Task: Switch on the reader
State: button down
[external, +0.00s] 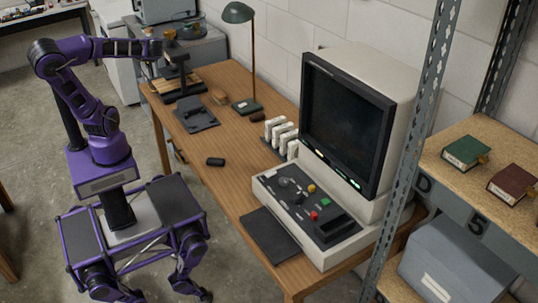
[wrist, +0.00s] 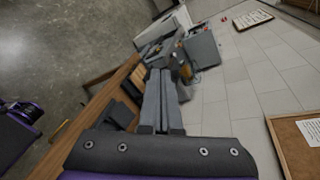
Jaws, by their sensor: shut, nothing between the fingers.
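The reader (external: 405,75) is a large cream cabinet on the right end of the wooden desk. Its screen (external: 343,115) is dark, with small pale marks along the lower bezel. Its control panel (external: 315,212) in front carries a green button (external: 297,180), a yellow knob (external: 311,188), a red button (external: 313,215) and several dark knobs. My gripper (external: 158,48) is above the far left end of the desk, well away from the reader. In the wrist view my gripper (wrist: 161,72) has its two grey fingers together and empty. The reader is not recognisable there.
A green lamp (external: 238,13), a dark stand (external: 180,75) and a flat dark device (external: 197,115) occupy the desk's far end. A small black object (external: 215,162) and a dark mat (external: 268,235) lie along the front edge. A metal shelf post (external: 420,110) stands right of the reader.

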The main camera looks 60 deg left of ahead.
jog(key=w+a+r+m+t+y+b, duration=0.25)
jog(key=w+r+m+t+y, duration=0.55)
jog(key=w+r, duration=0.8)
jog(key=w+d+f+n+g+h, duration=0.2)
jog(key=w+d+f+n+h, duration=0.15)
jog(key=f+n, duration=0.35)
jog(key=w+d+f+n+g+h+p, duration=0.1)
jog(key=w+d+f+n+h, duration=0.35)
jog(key=f, duration=0.45)
jog(key=w+d+f+n+g+h, duration=0.2)
jog(key=w+f+n+h, duration=0.25)
jog(key=f+n, duration=0.3)
jog(key=w+d+f+n+g+h, duration=0.1)
jog(key=d+f+n+h, duration=0.25)
jog(key=d, duration=0.55)
jog(key=d+f+n+h, duration=0.25)
jog(key=d+f, duration=0.25)
jog(key=d, duration=0.4)
jog(key=s+d+f+n+h, duration=0.1)
jog(key=d+n, duration=0.3)
jog(key=d, duration=0.8)
jog(key=s+d+f+n+h, duration=0.2)
jog(key=d+f+n, duration=0.2)
jog(key=d, duration=0.8)
jog(key=shift+d+g+h+p, duration=0.3)
jog(key=shift+d+h, duration=0.05)
